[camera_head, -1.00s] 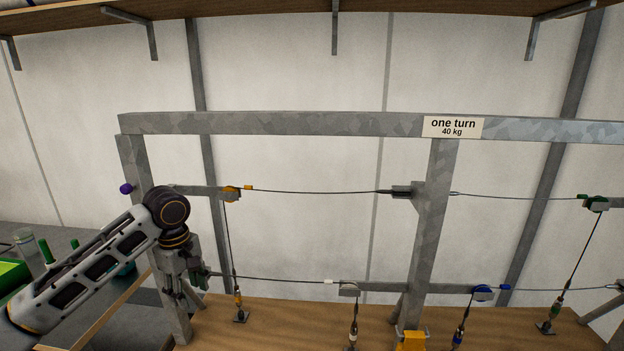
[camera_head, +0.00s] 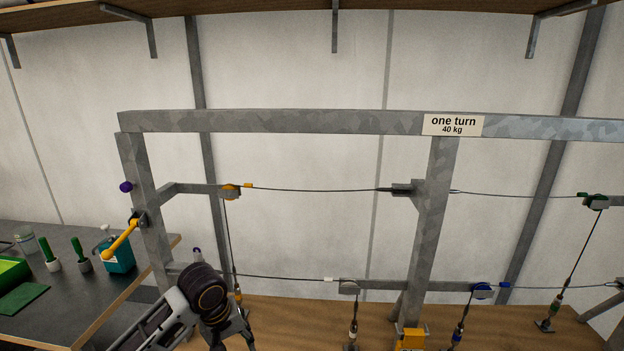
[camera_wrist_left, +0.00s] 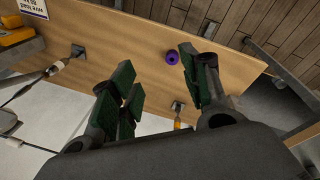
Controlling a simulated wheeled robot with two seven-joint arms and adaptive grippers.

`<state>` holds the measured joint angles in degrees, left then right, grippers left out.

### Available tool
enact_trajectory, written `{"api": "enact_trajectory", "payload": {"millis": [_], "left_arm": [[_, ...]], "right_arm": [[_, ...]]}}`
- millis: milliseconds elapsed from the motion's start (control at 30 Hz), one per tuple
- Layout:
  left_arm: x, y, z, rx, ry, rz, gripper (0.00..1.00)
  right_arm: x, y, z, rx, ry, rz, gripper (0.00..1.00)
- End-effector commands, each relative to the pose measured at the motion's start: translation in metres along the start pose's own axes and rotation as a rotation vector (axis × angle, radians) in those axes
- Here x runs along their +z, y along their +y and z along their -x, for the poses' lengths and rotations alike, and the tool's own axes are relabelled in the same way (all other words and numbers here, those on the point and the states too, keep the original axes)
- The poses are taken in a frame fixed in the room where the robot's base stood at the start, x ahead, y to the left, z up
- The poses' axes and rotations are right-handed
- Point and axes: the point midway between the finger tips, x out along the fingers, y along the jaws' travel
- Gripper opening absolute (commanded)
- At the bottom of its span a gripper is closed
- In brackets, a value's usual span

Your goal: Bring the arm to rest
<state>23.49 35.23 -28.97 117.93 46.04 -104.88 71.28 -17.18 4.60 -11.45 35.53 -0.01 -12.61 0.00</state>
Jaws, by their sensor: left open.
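My left arm (camera_head: 160,325) comes in low at the left in the head view, its dark round joint (camera_head: 207,290) in front of the frame's lower left part. The gripper is mostly hidden behind that joint. In the left wrist view my left gripper (camera_wrist_left: 160,82) has its green-padded fingers spread wide, with nothing between them. A small purple round part (camera_wrist_left: 172,57) shows beyond the fingers, over the wooden bench. My right gripper is in neither view.
A grey metal frame (camera_head: 270,123) with wires, pulleys and a "one turn 40 kg" sign (camera_head: 453,125) stands on the wooden bench (camera_head: 290,312). A yellow crank handle (camera_head: 120,240) sits on its left post. A dark side table (camera_head: 85,300) holds a teal container (camera_head: 118,255) and green-handled tools.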

Motion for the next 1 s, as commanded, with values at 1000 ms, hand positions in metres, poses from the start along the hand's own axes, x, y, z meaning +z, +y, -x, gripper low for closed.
{"api": "enact_trajectory", "payload": {"millis": [1000], "left_arm": [[0.092,-0.024,-0.059,0.116,0.102,-0.432,0.46]], "right_arm": [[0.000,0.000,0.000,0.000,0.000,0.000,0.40]]}}
